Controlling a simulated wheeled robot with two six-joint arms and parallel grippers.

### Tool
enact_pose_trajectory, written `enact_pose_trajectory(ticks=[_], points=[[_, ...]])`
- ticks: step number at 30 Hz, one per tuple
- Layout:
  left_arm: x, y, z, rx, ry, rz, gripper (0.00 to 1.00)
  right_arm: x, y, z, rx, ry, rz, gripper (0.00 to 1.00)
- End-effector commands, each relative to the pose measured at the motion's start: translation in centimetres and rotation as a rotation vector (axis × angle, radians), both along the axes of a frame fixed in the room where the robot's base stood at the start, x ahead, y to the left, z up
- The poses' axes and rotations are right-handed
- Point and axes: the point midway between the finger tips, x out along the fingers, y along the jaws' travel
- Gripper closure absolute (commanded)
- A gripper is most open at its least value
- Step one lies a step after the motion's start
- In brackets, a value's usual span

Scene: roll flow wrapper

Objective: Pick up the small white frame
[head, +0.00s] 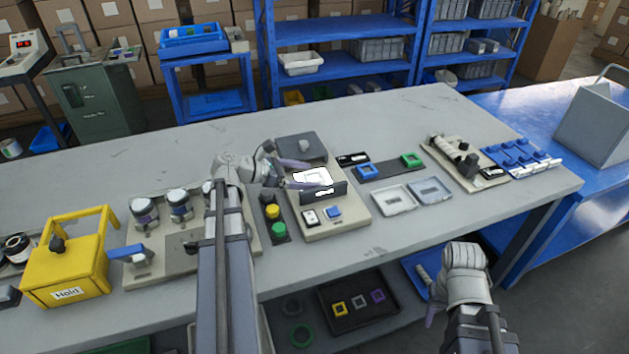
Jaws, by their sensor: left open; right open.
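A small white frame (313,177) sits on the beige station (345,222) in the middle of the table, behind a dark upright plate (323,194). My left gripper (303,175) is open at its left side, one finger behind it and one in front. I cannot tell whether the fingers touch it. My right gripper (428,297) is low in front of the table, away from the frame, and its fingers are partly hidden.
A blue frame (367,171) and a green frame (411,160) sit on a dark strip to the right. Pale trays (394,200) lie in front of them. A button box (272,211) and a yellow holder (70,262) stand left. The table's back left is clear.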

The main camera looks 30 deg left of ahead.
Motion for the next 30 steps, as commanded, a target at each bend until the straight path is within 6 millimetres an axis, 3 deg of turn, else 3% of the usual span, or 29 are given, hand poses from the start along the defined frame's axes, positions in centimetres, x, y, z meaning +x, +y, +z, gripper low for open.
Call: enact_pose_trajectory(ticks=[4,11,30], points=[[1.30,-1.09,-0.92,0.001,-0.001,-0.002,0.00,0.00,0.00,-0.91,0.000,0.000,0.000,0.50],[1.37,-1.13,-0.79,0.000,0.000,0.000,0.01,0.01,0.00,-0.78,0.000,0.000,0.000,0.50],[1.34,-1.12,-0.79,0.000,0.000,0.000,0.73,0.01,0.00,-0.78,0.000,0.000,0.000,0.50]])
